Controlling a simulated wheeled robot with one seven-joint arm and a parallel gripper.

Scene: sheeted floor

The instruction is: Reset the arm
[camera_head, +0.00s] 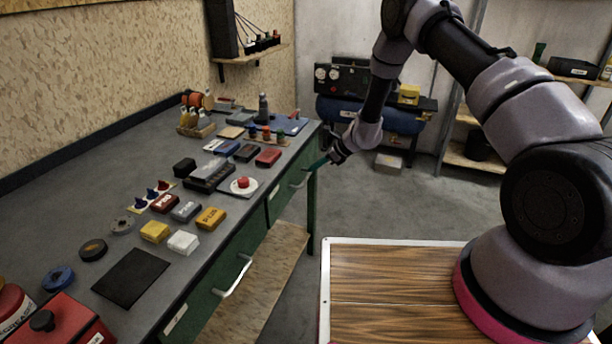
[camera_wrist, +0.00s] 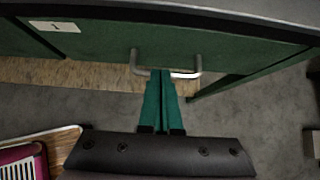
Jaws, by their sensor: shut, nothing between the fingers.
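My arm reaches from the right side of the head view toward the far end of the workbench. My gripper (camera_head: 318,164) is beside the bench's far front corner, with its green fingers pointing left. In the wrist view the two green fingers of my gripper (camera_wrist: 166,72) lie together, shut with nothing between them. Their tips overlap a silver drawer handle (camera_wrist: 188,75) on a green drawer front (camera_wrist: 98,44). I cannot tell whether they touch it. The same handle shows in the head view (camera_head: 300,181), just below and left of the fingers.
The grey workbench (camera_head: 95,200) on the left carries several boxes, tape rolls and tools. A nearer drawer handle (camera_head: 234,278) juts from its front. A wood-topped surface (camera_head: 390,275) lies beside my arm's base.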

